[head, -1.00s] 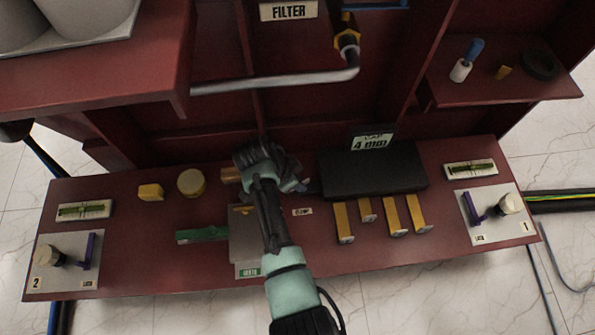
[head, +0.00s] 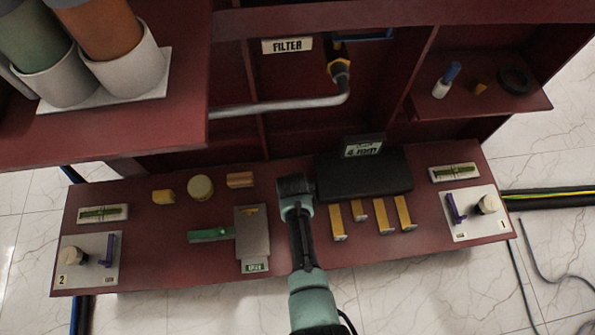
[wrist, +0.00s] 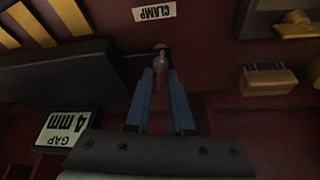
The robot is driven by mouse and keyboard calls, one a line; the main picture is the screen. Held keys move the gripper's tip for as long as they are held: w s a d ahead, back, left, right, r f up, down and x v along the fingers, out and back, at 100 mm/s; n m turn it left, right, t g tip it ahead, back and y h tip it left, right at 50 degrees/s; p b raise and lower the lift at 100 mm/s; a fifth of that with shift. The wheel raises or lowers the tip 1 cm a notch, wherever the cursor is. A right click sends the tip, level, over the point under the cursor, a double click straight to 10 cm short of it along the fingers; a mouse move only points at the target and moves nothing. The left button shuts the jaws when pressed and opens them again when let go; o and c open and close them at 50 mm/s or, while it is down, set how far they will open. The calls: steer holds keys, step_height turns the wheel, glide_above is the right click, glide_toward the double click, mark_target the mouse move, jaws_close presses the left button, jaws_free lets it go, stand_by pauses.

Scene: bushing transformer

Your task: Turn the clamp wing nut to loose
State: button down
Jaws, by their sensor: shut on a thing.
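In the head view my gripper (head: 292,186) is beside the left end of the black block (head: 365,178) and hides the wing nut. How far the wing nut is turned cannot be told.
A GAP 4 mm sign (head: 363,148) stands at the block, with several yellow bars (head: 381,217) in front. A grey plate with a green handle (head: 211,235) lies to the left. A copper-coloured piece (head: 239,180) and a round yellow piece (head: 200,187) lie behind it.

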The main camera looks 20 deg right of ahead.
steer(key=shift+d+n+y+p, duration=0.1)
steer(key=shift+n+y+p, duration=0.3)
steer(key=shift+n, duration=0.8)
steer(key=c, duration=1)
jaws_free()
steer(key=p+v, duration=0.9)
steer(key=v, duration=0.4)
steer(key=shift+s, duration=0.2)
steer(key=shift+d+f, duration=0.1)
steer(key=shift+f, duration=0.05)
